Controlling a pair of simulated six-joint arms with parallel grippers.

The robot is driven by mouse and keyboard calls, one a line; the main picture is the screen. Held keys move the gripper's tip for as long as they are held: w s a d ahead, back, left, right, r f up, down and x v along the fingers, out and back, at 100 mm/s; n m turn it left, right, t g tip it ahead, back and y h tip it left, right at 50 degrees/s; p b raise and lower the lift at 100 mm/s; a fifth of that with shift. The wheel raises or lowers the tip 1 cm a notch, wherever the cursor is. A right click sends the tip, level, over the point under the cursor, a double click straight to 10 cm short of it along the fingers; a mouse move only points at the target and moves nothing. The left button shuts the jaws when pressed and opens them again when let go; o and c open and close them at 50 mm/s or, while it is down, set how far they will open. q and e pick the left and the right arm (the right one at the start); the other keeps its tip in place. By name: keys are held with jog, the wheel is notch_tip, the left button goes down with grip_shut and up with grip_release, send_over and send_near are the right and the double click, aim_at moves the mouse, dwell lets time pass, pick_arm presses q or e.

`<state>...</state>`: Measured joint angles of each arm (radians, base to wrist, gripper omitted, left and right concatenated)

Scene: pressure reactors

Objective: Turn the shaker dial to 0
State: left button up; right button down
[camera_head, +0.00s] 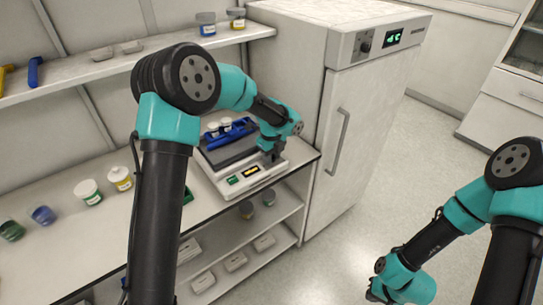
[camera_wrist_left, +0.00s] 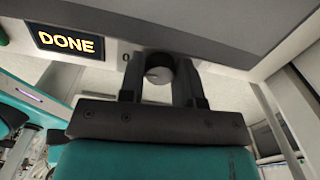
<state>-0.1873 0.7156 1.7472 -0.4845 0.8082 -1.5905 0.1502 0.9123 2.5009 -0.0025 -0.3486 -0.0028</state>
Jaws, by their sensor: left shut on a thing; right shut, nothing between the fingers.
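The shaker (camera_head: 240,188) is a white box with a dark platform on the lower shelf-bench, left of the fridge. Its dial (camera_wrist_left: 160,72) is a round grey knob on the front panel. My left gripper (camera_head: 272,158) is at the right end of that panel. In the left wrist view its fingers (camera_wrist_left: 157,82) are shut on the dial, one on each side. A "0" mark (camera_wrist_left: 125,57) is printed left of the dial; the dial's pointer cannot be made out. The display (camera_wrist_left: 66,41) reads DONE. My right gripper (camera_head: 376,291) hangs low over the floor, shut and empty.
A blue rack (camera_head: 232,132) with white-lidded jars sits on the shaker platform. Several jars, among them a yellow one (camera_head: 120,179), stand on the bench to the left. A white fridge (camera_head: 365,110) stands close on the right. The floor (camera_head: 330,250) is clear.

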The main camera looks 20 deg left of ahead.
pick_arm(q)
jog(key=shift+n, duration=0.6)
jog(key=o, duration=0.6)
jog(key=shift+r, duration=0.1)
notch_tip(320, 180, up, 17)
jog(key=shift+r, duration=0.15)
dwell(0.5)
notch_tip(320, 180, down, 16)
dwell(0.8)
